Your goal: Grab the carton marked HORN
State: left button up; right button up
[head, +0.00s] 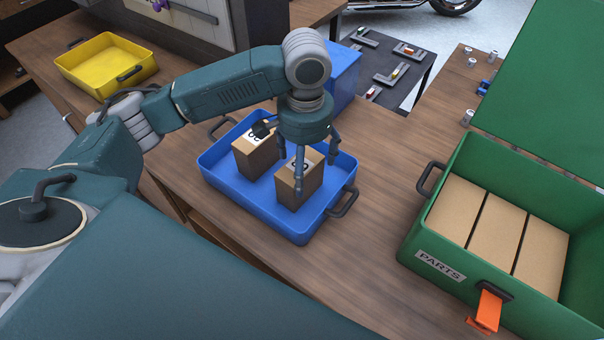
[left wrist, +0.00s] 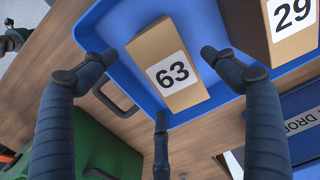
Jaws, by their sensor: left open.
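No HORN marking is legible in either view. Two brown cartons with white labels stand in a blue tray (head: 250,218) on the wooden bench. The nearer-right carton (head: 313,182) reads 63 in the left wrist view (left wrist: 153,52). The other carton (head: 258,160) reads 29 there (left wrist: 283,48); in the head view the labels are partly covered. My left gripper (head: 305,162) is open above the 63 carton, its fingers spread around the carton's top. In the left wrist view my left gripper (left wrist: 160,75) shows nothing held between its fingers.
An open green PARTS bin (head: 440,264) at right holds brown cartons with no visible markings. A blue box (head: 343,75) stands behind the tray; a yellow tray (head: 105,62) is at far left. The bench between blue tray and green bin is clear.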

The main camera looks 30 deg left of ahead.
pick_arm(q)
jog(key=shift+s+f, duration=0.1)
jog(key=shift+f, duration=0.75)
jog(key=f+p, duration=0.1)
jog(key=f, duration=0.1)
jog(key=f+p, duration=0.1)
jog(key=f, duration=0.2)
jog(key=shift+w+a, duration=0.15)
jog(key=shift+w, duration=0.05)
jog(key=shift+f, duration=0.25)
jog(key=shift+w, duration=0.1)
jog(key=c, duration=1.4)
pick_arm(e)
jog(key=shift+w+a+r, duration=0.1)
jog(key=shift+w+r, duration=0.1)
jog(key=shift+r, duration=0.45)
jog(key=shift+w+a+r, duration=0.1)
jog(key=shift+w+r, duration=0.1)
jog(key=shift+r, duration=0.4)
